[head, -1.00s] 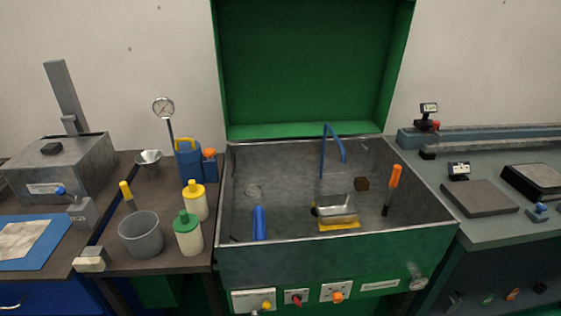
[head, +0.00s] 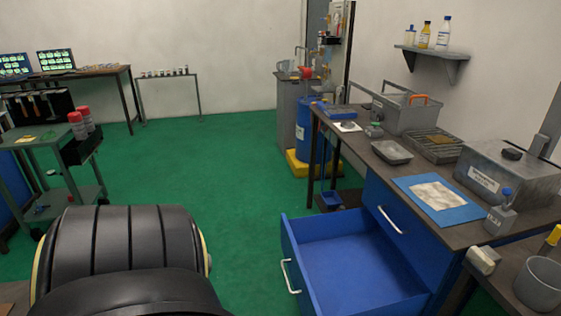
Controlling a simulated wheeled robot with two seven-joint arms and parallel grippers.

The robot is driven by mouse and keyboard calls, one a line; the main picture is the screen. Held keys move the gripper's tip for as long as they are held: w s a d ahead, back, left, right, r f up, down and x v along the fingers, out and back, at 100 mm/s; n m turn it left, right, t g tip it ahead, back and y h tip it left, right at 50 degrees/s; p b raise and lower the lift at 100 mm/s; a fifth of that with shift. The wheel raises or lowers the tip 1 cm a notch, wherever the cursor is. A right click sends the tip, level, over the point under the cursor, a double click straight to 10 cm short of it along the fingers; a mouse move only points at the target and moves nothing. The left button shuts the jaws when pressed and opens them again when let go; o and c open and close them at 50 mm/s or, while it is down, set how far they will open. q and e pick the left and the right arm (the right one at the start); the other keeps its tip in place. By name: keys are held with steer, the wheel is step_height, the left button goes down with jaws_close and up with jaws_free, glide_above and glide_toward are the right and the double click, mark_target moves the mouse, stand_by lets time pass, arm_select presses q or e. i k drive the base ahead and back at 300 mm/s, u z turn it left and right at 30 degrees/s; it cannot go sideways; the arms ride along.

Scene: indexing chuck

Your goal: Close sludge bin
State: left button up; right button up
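I cannot tell for certain which thing is the sludge bin, as no label is readable. A grey metal box (head: 405,112) with an orange handle stands at the far end of the right-hand bench; whether its lid is open or shut is unclear. Another grey box (head: 508,172) with a white label and a black knob on its top stands nearer on that bench. A blue drum (head: 309,128) stands on the floor beyond the bench in a yellow tray (head: 300,169). Neither gripper shows; a black part of my own arm fills the lower left.
A blue drawer (head: 350,262) under the bench is pulled far out over the floor. A tool cart (head: 62,145) stands at the left, and a table with screens (head: 97,71) behind it. Green floor (head: 215,150) is clear in the middle.

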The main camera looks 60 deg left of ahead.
mark_target(344, 262)
steer(key=u, duration=0.05)
steer(key=i, duration=0.2)
steer(key=u, duration=1.95)
steer(key=k, duration=0.3)
